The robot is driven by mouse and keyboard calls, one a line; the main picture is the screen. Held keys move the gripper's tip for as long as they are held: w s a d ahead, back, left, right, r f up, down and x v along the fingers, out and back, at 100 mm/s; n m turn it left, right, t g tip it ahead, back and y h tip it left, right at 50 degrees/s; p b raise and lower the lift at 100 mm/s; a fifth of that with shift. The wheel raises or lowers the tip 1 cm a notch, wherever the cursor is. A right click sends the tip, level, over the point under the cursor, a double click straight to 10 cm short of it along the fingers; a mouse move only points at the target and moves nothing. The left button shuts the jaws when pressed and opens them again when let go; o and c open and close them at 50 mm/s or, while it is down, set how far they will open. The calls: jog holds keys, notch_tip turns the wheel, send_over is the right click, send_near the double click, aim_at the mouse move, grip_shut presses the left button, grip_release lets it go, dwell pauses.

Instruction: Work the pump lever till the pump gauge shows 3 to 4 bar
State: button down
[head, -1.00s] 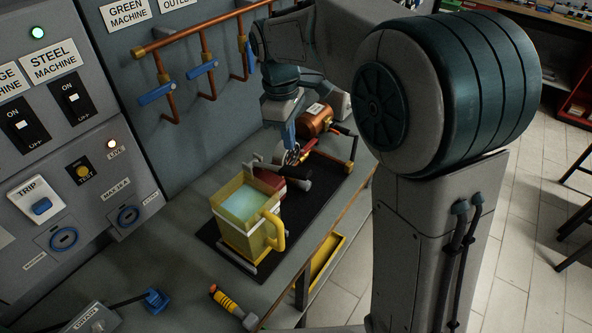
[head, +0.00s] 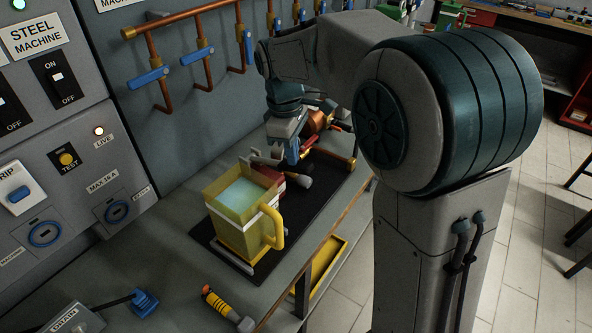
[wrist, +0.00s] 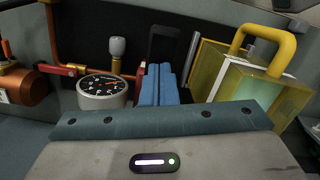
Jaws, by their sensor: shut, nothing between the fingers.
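The pump has a dark red body (head: 294,179) beside the yellow water tank (head: 238,239) on the black mat. A grey handle (head: 303,182), apparently the pump lever's grip, sticks out to its right. A grey grip (wrist: 117,47) behind the gauge in the wrist view may be the same part. The round gauge (wrist: 102,92) has a black face and a red needle; I cannot read its value. My gripper (head: 293,157) is shut and empty above the pump, hiding part of it and the gauge in the head view. Its blue fingers (wrist: 160,84) appear right of the gauge.
A copper boiler (head: 315,121) and pipes lie behind my gripper. The tank's yellow handle (head: 276,226) faces the bench edge. Blue-handled valves (head: 150,77) hang on the wall. A yellow-striped tool (head: 222,305) lies in front. Bench around it is partly clear.

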aim_at(280, 164)
notch_tip(280, 164, down, 4)
jog(key=b, duration=0.3)
jog(key=shift+f, duration=0.25)
dwell(0.4)
jog(key=shift+a+r+p, duration=0.2)
jog(key=shift+p, duration=0.2)
jog(key=a+p, duration=0.1)
jog(key=w+a+r+p, duration=0.1)
jog(key=shift+w+a, duration=0.1)
jog(key=shift+a, duration=0.2)
jog(key=shift+f, duration=0.15)
